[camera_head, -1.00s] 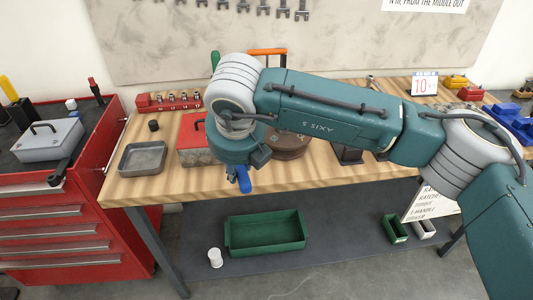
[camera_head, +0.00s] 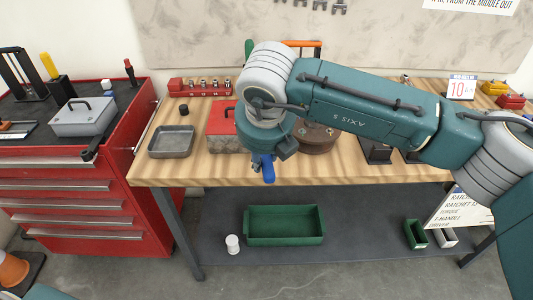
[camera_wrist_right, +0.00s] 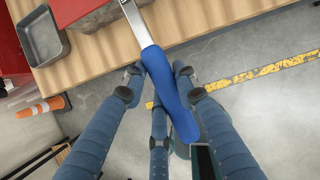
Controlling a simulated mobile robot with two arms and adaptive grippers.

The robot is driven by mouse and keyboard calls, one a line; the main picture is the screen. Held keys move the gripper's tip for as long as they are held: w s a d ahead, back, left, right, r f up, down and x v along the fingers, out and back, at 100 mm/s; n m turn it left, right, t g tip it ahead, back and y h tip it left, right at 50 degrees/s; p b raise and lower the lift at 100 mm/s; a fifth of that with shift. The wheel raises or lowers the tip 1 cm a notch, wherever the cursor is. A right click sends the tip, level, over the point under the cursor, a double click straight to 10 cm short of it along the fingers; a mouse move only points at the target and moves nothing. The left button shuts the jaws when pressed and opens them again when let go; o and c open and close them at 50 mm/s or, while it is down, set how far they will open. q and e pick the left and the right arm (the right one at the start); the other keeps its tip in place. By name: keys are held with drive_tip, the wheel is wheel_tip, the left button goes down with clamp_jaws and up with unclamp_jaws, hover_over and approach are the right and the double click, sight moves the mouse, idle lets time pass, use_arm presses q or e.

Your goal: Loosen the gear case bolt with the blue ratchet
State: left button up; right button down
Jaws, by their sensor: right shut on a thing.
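The blue ratchet's handle (camera_wrist_right: 168,90) is gripped between the fingers of my right gripper (camera_wrist_right: 158,82) in the wrist view. Its steel shaft runs up over the table edge, and its head is out of that view. In the head view only the blue handle end (camera_head: 267,172) shows, below my right wrist at the front edge of the bench. A round brown gear case (camera_head: 316,140) stands on the bench, partly hidden behind my right arm. Its bolt cannot be made out clearly. My left gripper is not in view.
A red box (camera_head: 222,130) and a grey tray (camera_head: 172,142) sit left of my wrist. A socket rack (camera_head: 200,88) is behind them. A red tool cabinet (camera_head: 85,205) stands at left. A green bin (camera_head: 285,240) is on the lower shelf. An orange cone (camera_head: 12,270) is at lower left.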

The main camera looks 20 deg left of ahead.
drive_tip(key=shift+d, duration=0.15)
drive_tip(key=shift+w+r, duration=0.1)
drive_tip(key=shift+r, duration=0.05)
drive_tip(key=shift+r, duration=1.6)
drive_tip(key=shift+r+p, duration=0.75)
drive_tip(key=shift+r, duration=1.8)
